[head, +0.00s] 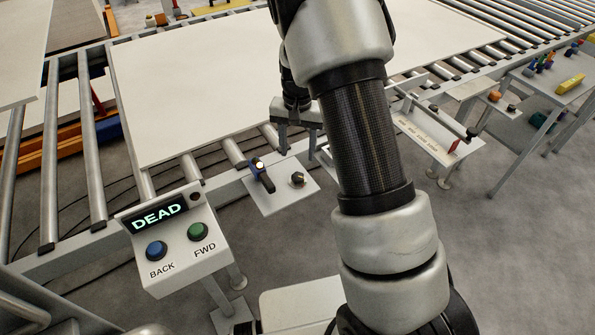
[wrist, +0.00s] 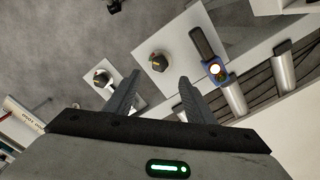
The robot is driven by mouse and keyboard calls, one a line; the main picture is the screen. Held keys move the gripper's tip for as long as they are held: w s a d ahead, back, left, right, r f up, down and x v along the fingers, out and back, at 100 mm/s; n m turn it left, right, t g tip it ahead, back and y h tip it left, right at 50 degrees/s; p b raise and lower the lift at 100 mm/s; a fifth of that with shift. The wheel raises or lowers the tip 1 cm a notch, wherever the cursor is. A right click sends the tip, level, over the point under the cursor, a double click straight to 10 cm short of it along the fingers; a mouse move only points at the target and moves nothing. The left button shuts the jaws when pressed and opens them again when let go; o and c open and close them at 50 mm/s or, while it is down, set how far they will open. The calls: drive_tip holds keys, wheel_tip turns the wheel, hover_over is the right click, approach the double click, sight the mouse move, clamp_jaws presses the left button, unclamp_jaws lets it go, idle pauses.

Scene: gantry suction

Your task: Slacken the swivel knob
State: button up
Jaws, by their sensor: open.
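A black knob with a small orange mark (head: 297,179) sits on a pale plate (head: 265,200) beside the roller conveyor. It also shows in the wrist view (wrist: 158,60), just beyond my fingertips. A second dark knob (wrist: 102,77) stands on a smaller plate at left in the wrist view; my arm seems to hide it in the head view. No label shows which is the swivel knob. My gripper (head: 298,147) hangs above and behind the first knob in the head view. Its fingers (wrist: 160,77) are apart, with nothing held between them.
A blue-and-black lever with a lit end (head: 262,175) stands close left of the first knob. A control box (head: 180,240) reading DEAD, with BACK and FWD buttons, is at front left. A large pale board (head: 190,90) lies on the rollers.

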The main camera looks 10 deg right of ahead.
sight(298, 175)
wheel_tip(298, 175, down, 10)
drive_tip(key=shift+r, duration=0.1)
drive_tip(key=shift+c, duration=0.4)
drive_tip(key=c, duration=1)
drive_tip(key=shift+b, duration=0.3)
drive_tip(key=n+b, duration=0.1)
drive_tip(key=n, duration=0.1)
drive_tip(key=shift+n, duration=0.4)
drive_tip(key=shift+n+b, duration=1.05)
drive_tip(key=shift+n, duration=1.15)
drive_tip(key=shift+r, duration=0.1)
